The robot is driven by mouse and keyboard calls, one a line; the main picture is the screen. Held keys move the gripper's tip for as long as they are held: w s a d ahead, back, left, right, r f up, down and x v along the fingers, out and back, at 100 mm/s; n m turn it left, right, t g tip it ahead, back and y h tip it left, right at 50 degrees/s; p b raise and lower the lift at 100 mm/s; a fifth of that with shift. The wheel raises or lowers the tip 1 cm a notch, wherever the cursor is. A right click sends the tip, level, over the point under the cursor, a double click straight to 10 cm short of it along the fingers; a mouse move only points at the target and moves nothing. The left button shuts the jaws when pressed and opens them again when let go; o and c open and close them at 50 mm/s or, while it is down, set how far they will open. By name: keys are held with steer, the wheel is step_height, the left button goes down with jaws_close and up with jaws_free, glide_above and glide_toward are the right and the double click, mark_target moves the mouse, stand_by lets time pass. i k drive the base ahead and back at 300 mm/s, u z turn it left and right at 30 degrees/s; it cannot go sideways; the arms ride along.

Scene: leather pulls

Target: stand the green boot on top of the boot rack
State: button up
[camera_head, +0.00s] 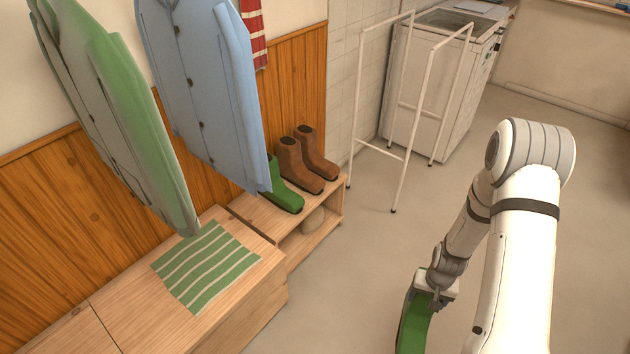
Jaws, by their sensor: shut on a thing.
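A green boot (413,322) hangs from my gripper (433,300) at the lower middle right, above the floor. My gripper is shut on it, and the boot's lower end is cut off by the picture's bottom edge. The wooden boot rack (327,203) stands against the panelled wall, left of and beyond my gripper. On its top stand a pair of brown boots (298,163) and another green boot (285,196), whose upper part is partly hidden by the hanging blue coat.
A wooden bench (130,310) with a green striped cloth (207,266) adjoins the rack. A green coat (115,120) and a blue coat (212,85) hang over them. A roundish object (313,221) sits on the rack's lower shelf. A white rail frame (382,150) stands beyond. Floor between is clear.

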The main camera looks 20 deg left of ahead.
mark_target(261, 214)
steer(key=u, duration=0.3)
steer(key=i, duration=1.2)
steer(key=u, duration=0.45)
steer(key=i, duration=0.5)
steer(key=u, duration=0.15)
steer(key=k, duration=0.7)
steer(key=u, duration=0.25)
steer(key=i, duration=0.7)
steer(key=z, duration=0.1)
